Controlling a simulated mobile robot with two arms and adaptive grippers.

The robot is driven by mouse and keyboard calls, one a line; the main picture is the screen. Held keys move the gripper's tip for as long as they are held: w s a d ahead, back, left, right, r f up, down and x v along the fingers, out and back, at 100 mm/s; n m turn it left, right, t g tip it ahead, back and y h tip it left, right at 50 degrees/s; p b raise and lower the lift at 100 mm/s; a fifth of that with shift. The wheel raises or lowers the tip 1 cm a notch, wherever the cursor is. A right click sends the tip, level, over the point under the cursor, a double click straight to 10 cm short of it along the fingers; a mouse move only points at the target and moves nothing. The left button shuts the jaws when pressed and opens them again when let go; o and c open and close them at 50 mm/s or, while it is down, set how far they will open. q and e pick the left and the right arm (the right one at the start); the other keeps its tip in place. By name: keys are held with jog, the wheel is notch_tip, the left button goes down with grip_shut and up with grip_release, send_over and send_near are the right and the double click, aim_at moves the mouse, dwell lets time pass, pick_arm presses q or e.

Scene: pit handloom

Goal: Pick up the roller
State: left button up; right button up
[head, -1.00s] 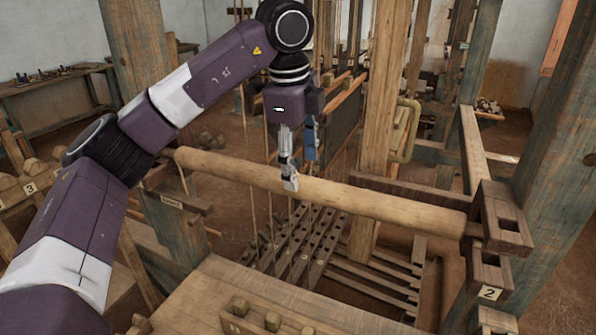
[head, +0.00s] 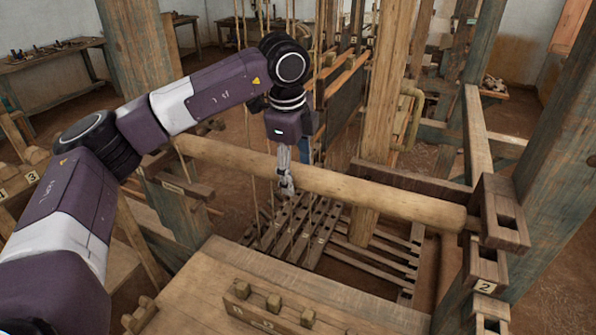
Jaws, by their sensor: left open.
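The roller (head: 385,202) is a long, round, light wooden beam. It spans the loom from the left post to the slotted wooden bracket (head: 497,212) at the right. My left gripper (head: 287,188) points down at the roller near its middle. It is open, with one finger on the near side, low against the roller. The other finger is mostly hidden, so I cannot tell whether the roller lies between the fingers or touches them. My right gripper is out of view.
A wooden bench top (head: 215,290) with a pegged block (head: 265,308) lies in front. Slatted treadles (head: 300,228) sit below the roller. Thin vertical cords hang close to my left gripper. A thick upright post (head: 384,120) stands just behind the roller.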

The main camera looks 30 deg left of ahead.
pick_arm(q)
jog(key=shift+s+d, duration=0.1)
jog(key=shift+c, duration=0.8)
grip_shut()
jog(key=shift+w+r, duration=0.2)
jog(key=shift+w, duration=0.05)
jog(key=shift+a+r, duration=0.1)
jog(key=shift+a, duration=0.1)
